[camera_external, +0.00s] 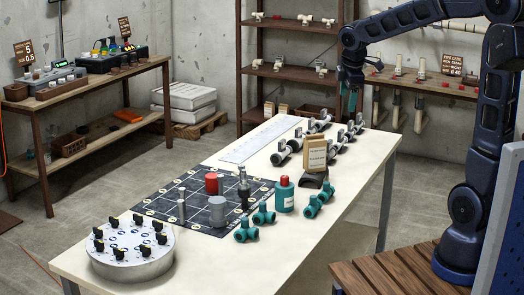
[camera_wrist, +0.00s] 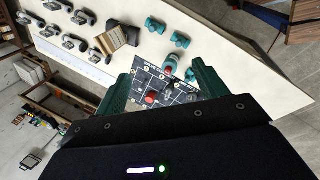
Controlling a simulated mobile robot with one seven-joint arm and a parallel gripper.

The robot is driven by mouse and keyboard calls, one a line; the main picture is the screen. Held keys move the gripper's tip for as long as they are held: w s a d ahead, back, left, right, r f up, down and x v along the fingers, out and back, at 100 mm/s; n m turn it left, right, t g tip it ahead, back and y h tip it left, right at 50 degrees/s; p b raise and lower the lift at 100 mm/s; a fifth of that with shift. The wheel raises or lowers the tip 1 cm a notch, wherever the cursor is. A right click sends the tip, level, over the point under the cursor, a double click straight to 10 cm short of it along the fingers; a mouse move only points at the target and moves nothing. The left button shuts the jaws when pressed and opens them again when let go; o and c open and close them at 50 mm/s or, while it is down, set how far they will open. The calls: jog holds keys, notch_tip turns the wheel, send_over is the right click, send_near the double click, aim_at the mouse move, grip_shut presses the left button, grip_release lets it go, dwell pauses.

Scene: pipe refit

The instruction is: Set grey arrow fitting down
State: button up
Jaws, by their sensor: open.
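My gripper (camera_external: 350,108) is above the far right part of the white table (camera_external: 345,205). In the wrist view my gripper (camera_wrist: 167,62) has its two green fingers wide apart with nothing held between them. Several grey pipe fittings (camera_external: 281,156) lie in two rows at the table's far end, below and to the left of my gripper. They also show at the upper left of the wrist view (camera_wrist: 75,45). No arrow mark can be read on any of them, so I cannot tell which is the grey arrow fitting.
A card box (camera_external: 316,156) on a black stand, teal fittings (camera_external: 246,231) and a red-capped teal bottle (camera_external: 284,195) stand near the grey fittings. A dark grid board (camera_external: 160,205) bears several pieces. A round dial unit (camera_external: 130,259) is at the near end. A pale strip (camera_external: 245,148) lies flat.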

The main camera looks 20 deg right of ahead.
jog(key=s+d+m+t, duration=0.1)
jog(key=s+d+m, duration=1.5)
jog(key=s, duration=0.6)
jog(key=shift+s+d, duration=0.4)
jog(key=shift+d, duration=0.85)
